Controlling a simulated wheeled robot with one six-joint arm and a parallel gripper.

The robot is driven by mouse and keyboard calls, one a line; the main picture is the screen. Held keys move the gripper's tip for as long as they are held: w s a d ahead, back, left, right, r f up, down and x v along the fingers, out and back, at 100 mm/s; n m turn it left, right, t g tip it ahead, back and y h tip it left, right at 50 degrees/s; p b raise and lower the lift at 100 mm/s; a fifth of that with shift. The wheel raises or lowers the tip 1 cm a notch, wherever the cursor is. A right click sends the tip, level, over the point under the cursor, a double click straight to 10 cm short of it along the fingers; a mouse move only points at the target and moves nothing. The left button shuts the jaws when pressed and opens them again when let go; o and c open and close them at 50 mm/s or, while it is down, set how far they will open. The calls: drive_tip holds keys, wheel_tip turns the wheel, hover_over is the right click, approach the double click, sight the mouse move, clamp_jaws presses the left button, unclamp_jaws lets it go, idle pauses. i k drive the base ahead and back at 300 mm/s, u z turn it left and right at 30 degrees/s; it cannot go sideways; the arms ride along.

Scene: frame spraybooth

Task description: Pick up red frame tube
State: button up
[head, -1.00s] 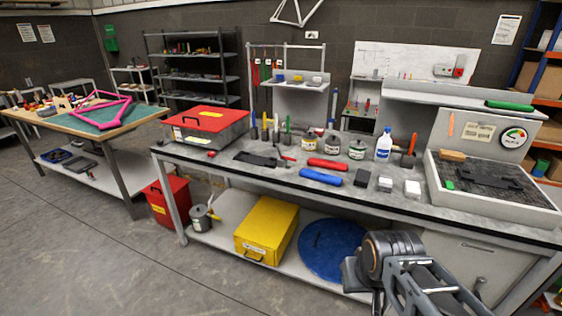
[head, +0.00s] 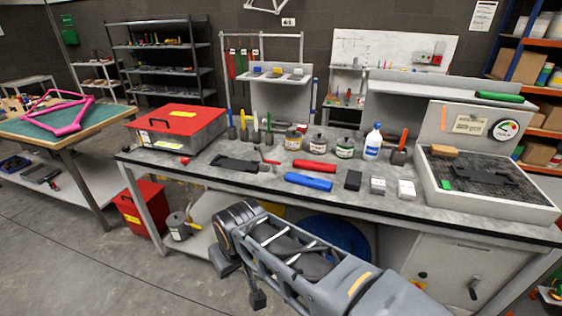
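The red frame tube (head: 314,165) lies flat on the grey workbench (head: 222,182), near its middle. A blue tube (head: 308,181) lies just in front of it, apart from it. My arm reaches in from the lower right, in front of the bench and below its top. The end of the arm (head: 236,240) is at the lower left of the arm, away from the red tube. I cannot make out the gripper's fingers or whether they are open.
Small jars (head: 345,148) and a white bottle (head: 373,142) stand behind the tubes. Small blocks (head: 378,186) lie to the right, beside a grey tray (head: 490,208). A red-lidded box (head: 178,118) stands at the left end. Bare bench top lies around the tubes.

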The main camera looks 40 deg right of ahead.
sight(321, 167)
drive_tip(key=u, duration=0.05)
drive_tip(key=i, duration=0.95)
drive_tip(key=z, duration=0.6)
drive_tip(key=i, duration=0.65)
drive_tip(key=z, duration=0.4)
